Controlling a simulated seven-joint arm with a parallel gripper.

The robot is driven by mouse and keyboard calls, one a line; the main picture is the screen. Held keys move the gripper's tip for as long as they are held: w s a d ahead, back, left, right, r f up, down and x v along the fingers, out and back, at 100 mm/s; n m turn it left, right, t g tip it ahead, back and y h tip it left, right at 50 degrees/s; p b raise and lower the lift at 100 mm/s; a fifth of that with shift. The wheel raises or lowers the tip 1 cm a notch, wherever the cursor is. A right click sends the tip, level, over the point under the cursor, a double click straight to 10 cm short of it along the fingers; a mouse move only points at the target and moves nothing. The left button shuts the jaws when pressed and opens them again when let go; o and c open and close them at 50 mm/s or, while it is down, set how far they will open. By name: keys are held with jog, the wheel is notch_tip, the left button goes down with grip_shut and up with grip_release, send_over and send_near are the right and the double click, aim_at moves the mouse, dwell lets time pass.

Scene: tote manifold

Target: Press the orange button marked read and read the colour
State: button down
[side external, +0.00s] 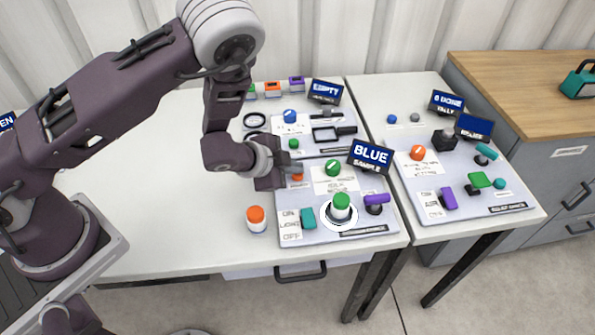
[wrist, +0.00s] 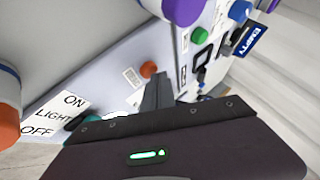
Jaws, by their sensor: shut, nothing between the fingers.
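A small orange button (side external: 297,177) is on the left panel, partly hidden by my gripper (side external: 288,168). An orange button also shows in the wrist view (wrist: 148,69), close to the shut dark fingers (wrist: 158,92). My gripper is shut and empty, low over the panel. I cannot tell whether its tips touch the button. The button's label is not readable. A tilted dark-blue display (side external: 370,156) reads "BLUE SAMPLE". A white cylinder with a green cap (side external: 341,207) stands in a white-ringed holder at the panel's front.
An orange-capped white cylinder (side external: 256,218) stands left of the panel (side external: 385,237). An "EMPTY" display (side external: 326,91) stands behind. The left tabletop (side external: 160,210) is largely clear.

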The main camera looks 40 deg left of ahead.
aim_at(294, 176)
jog(key=shift+r, duration=0.85)
jog(key=shift+r, duration=2.55)
